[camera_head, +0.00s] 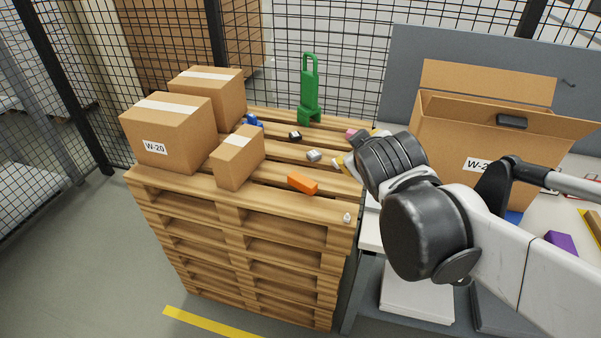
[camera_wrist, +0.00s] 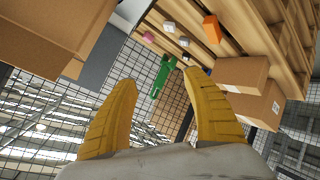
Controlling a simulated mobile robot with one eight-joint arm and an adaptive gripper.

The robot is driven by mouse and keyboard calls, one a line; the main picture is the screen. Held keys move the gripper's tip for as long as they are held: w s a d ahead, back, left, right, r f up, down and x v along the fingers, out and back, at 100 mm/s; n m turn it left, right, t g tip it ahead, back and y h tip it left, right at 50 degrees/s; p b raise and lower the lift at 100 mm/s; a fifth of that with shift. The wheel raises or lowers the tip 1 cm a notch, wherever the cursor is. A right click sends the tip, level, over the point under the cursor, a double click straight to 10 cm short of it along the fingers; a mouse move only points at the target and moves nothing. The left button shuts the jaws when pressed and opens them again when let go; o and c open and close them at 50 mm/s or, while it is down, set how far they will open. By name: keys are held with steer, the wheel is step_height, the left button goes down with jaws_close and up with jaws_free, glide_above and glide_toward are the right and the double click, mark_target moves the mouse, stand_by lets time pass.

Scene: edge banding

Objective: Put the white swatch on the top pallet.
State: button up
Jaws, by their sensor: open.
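The top pallet (camera_head: 275,195) is the wooden top of a stack, left of centre in the head view. It also shows at the upper right of the wrist view (camera_wrist: 262,38). A small white block (camera_head: 337,163) lies near its right side, partly close to my gripper, and a pale grey-white block (camera_head: 313,155) lies left of it. I cannot tell which one is the swatch. The wrist view shows both, the white block (camera_wrist: 169,27) and the paler grey one (camera_wrist: 184,41). My gripper (camera_head: 357,147) is open and empty at the pallet's right side, its yellow fingers spread (camera_wrist: 163,92).
Cardboard boxes (camera_head: 168,130) stand on the pallet's left. An open carton (camera_head: 450,140) stands on the bench at right. Mesh fencing (camera_head: 330,60) lies behind.

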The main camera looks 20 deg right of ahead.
steer(key=s+a+f+m+g+y, duration=0.3)
steer(key=s+a+f, duration=0.4)
steer(key=s+a, duration=0.3)
steer(key=shift+s+a+m+g+y, duration=0.35)
steer(key=shift+s+y, duration=0.25)
steer(key=shift+s, duration=0.2)
steer(key=shift+d, duration=0.1)
